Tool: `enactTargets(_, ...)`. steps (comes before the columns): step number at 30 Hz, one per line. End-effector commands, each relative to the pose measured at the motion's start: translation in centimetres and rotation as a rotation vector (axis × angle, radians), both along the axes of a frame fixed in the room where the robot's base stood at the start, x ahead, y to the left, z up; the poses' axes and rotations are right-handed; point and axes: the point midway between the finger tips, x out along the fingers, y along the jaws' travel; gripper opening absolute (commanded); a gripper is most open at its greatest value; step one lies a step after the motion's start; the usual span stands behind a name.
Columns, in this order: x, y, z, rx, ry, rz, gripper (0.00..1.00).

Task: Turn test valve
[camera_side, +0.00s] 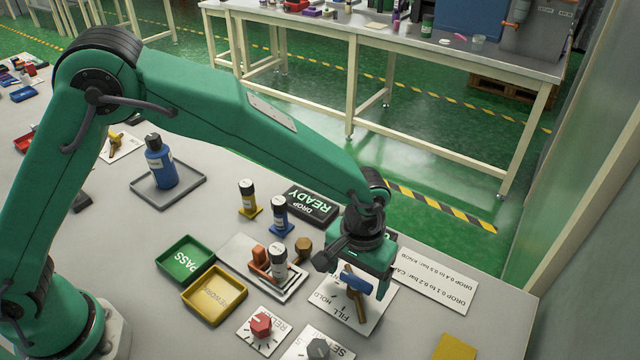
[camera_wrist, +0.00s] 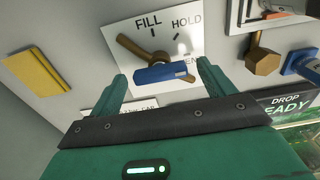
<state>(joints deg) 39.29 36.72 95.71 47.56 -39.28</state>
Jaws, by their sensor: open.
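The test valve is a brass lever (camera_wrist: 138,48) with a blue handle (camera_wrist: 160,73), on a white plate marked FILL and HOLD, with a third label partly hidden. In the side view, the blue handle (camera_side: 354,280) and brass part show on the plate (camera_side: 330,300). My gripper (camera_side: 364,278) is open above the plate, pointing down over the valve. In the wrist view, my gripper's fingers (camera_wrist: 162,78) stand on either side of the blue handle with a gap at both ends. I cannot tell exactly how high the fingertips are or which label the lever points at.
A red knob (camera_side: 261,323) and a grey knob (camera_side: 318,348) stand close by. A small tray (camera_side: 295,292) with a bottle, a brass knob (camera_side: 303,246) and the READY sign (camera_side: 310,206) are near. A yellow block (camera_wrist: 32,70) lies off to one side.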

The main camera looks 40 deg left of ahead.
Motion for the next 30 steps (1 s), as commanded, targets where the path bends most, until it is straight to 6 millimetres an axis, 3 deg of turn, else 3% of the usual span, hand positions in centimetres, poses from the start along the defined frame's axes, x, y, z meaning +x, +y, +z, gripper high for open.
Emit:
enactTargets(4, -0.01, 0.01, 0.00, 0.000, 0.000, 0.000, 0.78)
enactTargets(10, -0.01, 0.01, 0.01, 0.000, 0.000, 0.000, 0.39)
enactTargets(11, -0.01, 0.01, 0.01, 0.000, 0.000, 0.000, 0.37)
enactTargets(22, 0.00, 0.01, 0.04, 0.000, 0.000, 0.040, 0.37)
enactTargets(30, 0.03, 0.00, 0.08, 0.000, 0.000, 0.176, 0.37)
